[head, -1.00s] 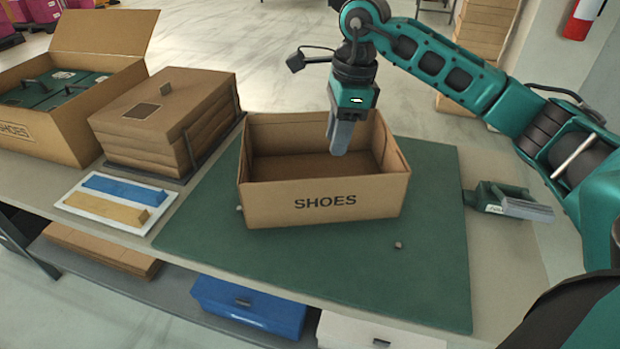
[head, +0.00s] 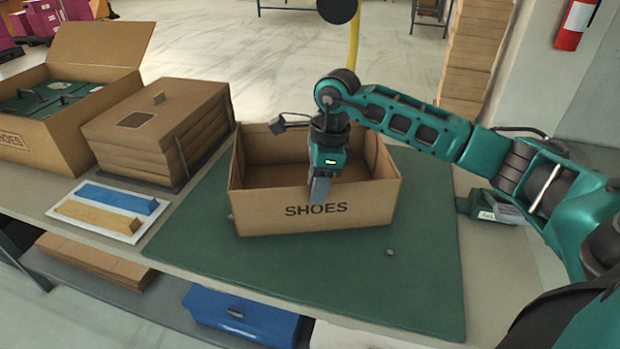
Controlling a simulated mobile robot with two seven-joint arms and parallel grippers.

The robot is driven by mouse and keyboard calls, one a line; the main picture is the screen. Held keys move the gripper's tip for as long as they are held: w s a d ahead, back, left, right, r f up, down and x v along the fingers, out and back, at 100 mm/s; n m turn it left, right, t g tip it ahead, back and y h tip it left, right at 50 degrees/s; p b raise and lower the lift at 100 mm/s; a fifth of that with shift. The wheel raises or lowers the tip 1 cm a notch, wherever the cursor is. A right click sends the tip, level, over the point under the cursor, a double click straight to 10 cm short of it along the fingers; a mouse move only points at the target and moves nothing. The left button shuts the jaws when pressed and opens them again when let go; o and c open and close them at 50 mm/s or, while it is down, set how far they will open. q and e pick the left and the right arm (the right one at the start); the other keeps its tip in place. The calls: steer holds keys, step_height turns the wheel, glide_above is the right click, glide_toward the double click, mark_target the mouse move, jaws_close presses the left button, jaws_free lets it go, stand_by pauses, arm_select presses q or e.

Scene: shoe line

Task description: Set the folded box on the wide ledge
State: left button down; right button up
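An open brown cardboard box (head: 265,216) marked SHOES stands upright on the green mat (head: 420,290) in the middle of the bench. It looks folded into shape, with its top open and its inside partly hidden by my arm. My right gripper (head: 319,190) points down at the box's front wall, with a grey finger overlapping the wall just above the lettering. I cannot tell whether its fingers are apart or closed on the wall. My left gripper is out of view. No surface is clearly marked as the wide ledge.
A stack of brown boxes (head: 150,125) and an open carton (head: 60,130) with green contents stand at left. A white tray (head: 72,228) holds a blue and a tan bar. A green device (head: 485,207) sits right of the mat. A blue box (head: 240,318) lies below.

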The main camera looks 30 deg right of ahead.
steer(key=f, duration=0.3)
steer(key=shift+a+f, duration=0.15)
steer(key=shift+a, duration=0.1)
steer(key=shift+c, duration=0.2)
jaws_close()
stand_by(1.0)
